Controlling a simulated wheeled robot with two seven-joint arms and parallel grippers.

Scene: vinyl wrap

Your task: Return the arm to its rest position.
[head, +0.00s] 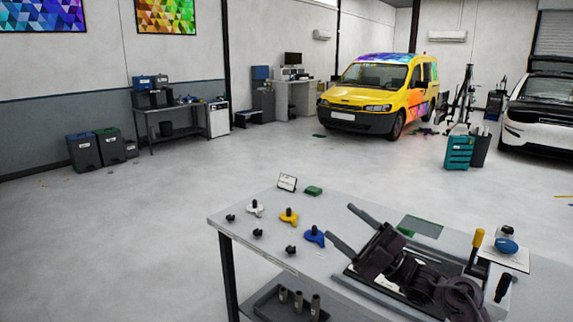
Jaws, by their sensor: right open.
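My right gripper (339,222) is over the work table (245,215) in the head view. Its two long grey fingers are spread wide apart and point up and left, with nothing between them. My dark right arm (430,280) runs from it to the lower right and covers part of the table. My left arm and left gripper are not in view.
White (255,208), yellow (289,216) and blue (315,236) knobbed pieces stand on the table with small black knobs. A green block (313,190), a small sign (287,182) and a yellow-handled tool (475,248) are nearby. A yellow van (375,95) is behind. Open floor lies left.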

